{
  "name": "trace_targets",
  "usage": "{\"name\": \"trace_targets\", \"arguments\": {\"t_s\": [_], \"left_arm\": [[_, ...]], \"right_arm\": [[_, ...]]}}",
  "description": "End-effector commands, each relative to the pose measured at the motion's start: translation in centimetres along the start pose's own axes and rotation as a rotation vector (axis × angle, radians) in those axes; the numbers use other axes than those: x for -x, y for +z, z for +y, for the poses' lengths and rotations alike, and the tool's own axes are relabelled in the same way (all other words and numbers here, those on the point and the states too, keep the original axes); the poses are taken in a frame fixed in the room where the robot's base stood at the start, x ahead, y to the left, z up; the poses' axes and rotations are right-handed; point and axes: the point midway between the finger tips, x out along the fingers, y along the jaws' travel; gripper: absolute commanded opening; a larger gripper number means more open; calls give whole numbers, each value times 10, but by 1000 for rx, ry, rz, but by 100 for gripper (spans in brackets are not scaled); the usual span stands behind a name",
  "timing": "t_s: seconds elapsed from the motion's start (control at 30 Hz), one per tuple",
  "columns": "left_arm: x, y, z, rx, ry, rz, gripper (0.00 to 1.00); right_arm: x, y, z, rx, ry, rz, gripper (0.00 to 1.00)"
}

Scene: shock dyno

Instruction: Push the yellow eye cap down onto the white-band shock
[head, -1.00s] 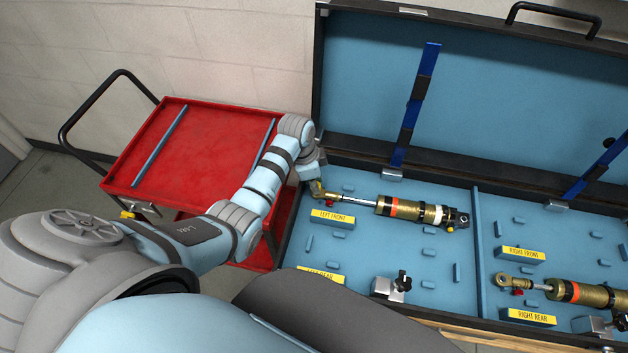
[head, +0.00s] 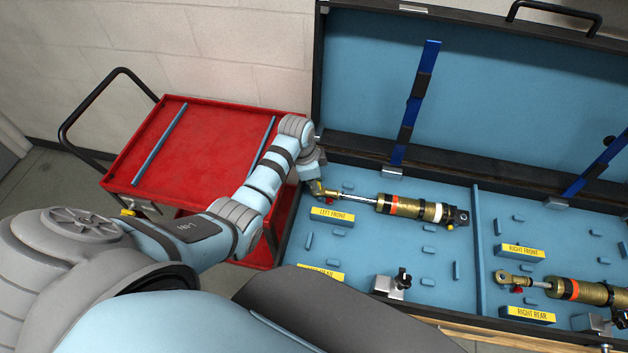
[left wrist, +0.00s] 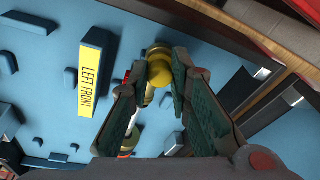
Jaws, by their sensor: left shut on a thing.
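The white-band shock (head: 400,208) lies in the left half of the blue-lined case, with an orange band and a white band on its gold body. Its rod points left to my left gripper (head: 317,187), which hides the rod-end eye in the head view. In the left wrist view the yellow eye cap (left wrist: 158,68) is between the fingertips of my left gripper (left wrist: 161,66), which is shut on it. The cap is at the rod end; I cannot tell how far it sits on the eye. My right gripper is not in view.
The LEFT FRONT label block (head: 332,216) is just below the rod. A second shock (head: 590,292) lies in the case's right half, with a brass eye at its left end. The open lid (head: 520,90) stands behind. A red cart (head: 200,140) is at the left.

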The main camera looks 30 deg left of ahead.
Motion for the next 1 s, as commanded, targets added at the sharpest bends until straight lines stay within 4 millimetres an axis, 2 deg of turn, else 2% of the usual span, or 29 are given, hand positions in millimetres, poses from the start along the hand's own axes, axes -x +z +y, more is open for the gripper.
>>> {"name": "trace_targets", "arguments": {"t_s": [0.57,0.6,0.73,1.0], "left_arm": [[-5,1,0,0,0,0,9],[-5,1,0,0,0,0,22],[-5,1,0,0,0,0,42],[-5,1,0,0,0,0,42]], "right_arm": [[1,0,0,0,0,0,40],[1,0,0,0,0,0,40],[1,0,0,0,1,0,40],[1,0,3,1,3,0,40]]}}
